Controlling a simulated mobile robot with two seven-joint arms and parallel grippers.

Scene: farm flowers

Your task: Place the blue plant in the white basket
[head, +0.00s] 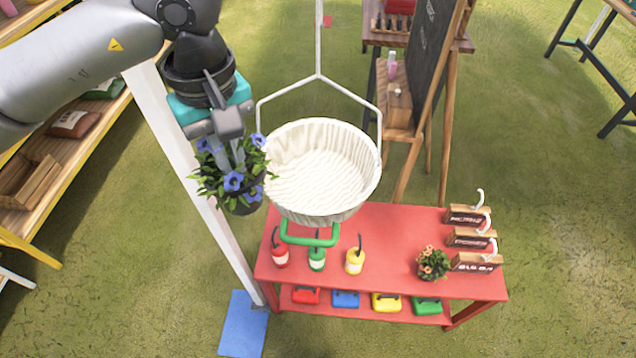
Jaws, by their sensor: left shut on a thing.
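The blue plant (234,183), with blue flowers and green leaves in a dark pot, hangs in my left gripper (232,155). The gripper comes down from above and is shut on it, and leaves hide the fingertips. The white basket (322,203) hangs from a white frame just right of the plant. It looks empty, with a ribbed cloth-like lining. The plant is beside the basket's left rim, outside its opening. Whether the leaves touch the rim I cannot tell. My right gripper is not in view.
A red table (390,235) stands below the basket with small bottles, an orange-flowered plant (433,263) and wooden signs (468,240). A white post (190,180) runs behind my left gripper. A chalkboard easel (425,90) stands behind, and a wooden shelf (75,160) is at left.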

